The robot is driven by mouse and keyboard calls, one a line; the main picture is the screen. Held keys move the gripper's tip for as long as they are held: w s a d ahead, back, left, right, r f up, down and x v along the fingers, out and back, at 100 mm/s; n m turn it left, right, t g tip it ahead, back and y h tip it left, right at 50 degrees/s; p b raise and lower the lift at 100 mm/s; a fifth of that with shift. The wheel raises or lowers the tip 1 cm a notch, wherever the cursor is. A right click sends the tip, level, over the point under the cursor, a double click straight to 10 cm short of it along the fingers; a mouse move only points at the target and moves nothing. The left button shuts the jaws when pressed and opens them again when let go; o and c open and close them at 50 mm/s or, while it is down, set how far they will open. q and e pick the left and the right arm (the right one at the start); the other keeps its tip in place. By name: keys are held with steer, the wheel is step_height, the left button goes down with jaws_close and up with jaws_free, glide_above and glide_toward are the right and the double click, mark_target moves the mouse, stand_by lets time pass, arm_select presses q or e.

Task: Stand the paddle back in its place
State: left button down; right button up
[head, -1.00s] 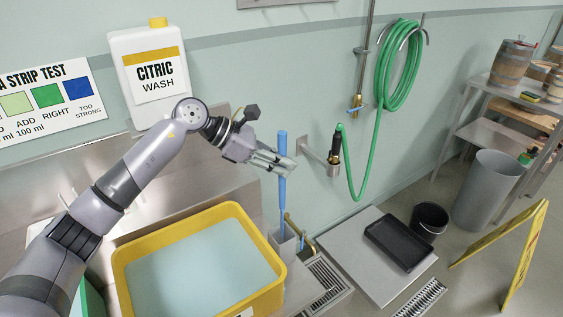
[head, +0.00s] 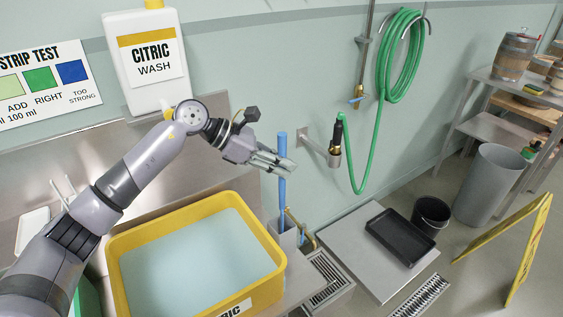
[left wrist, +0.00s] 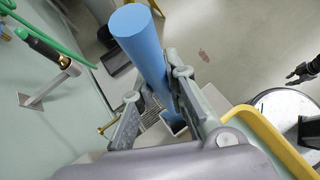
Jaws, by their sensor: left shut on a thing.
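The blue paddle (head: 282,180) stands nearly upright, its shaft between the fingers of my left gripper (head: 276,163). In the left wrist view the blue shaft (left wrist: 145,45) passes between the two grey fingers, which are shut on it. Its lower end runs down to a grey square holder (head: 285,241) right of the yellow tub. The holder's dark mouth (left wrist: 174,128) shows below the shaft in the left wrist view. How deep the paddle sits is hidden. My right gripper (left wrist: 292,76) shows small and dark at the right edge of that view, its fingers apart, away from the paddle.
The yellow tub (head: 112,262) of pale liquid stands left of the holder. A brass tap (head: 301,229) is close beside the holder. A hose nozzle (head: 336,142) and green hose (head: 402,60) hang on the wall. A black tray (head: 400,237) lies right on a low platform.

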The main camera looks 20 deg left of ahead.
arm_select(q)
steer(key=shift+f+b, duration=3.05)
steer(key=shift+f, duration=0.7)
steer(key=c, duration=1.5)
jaws_free()
steer(key=v, duration=1.2)
steer(key=shift+s, duration=0.1)
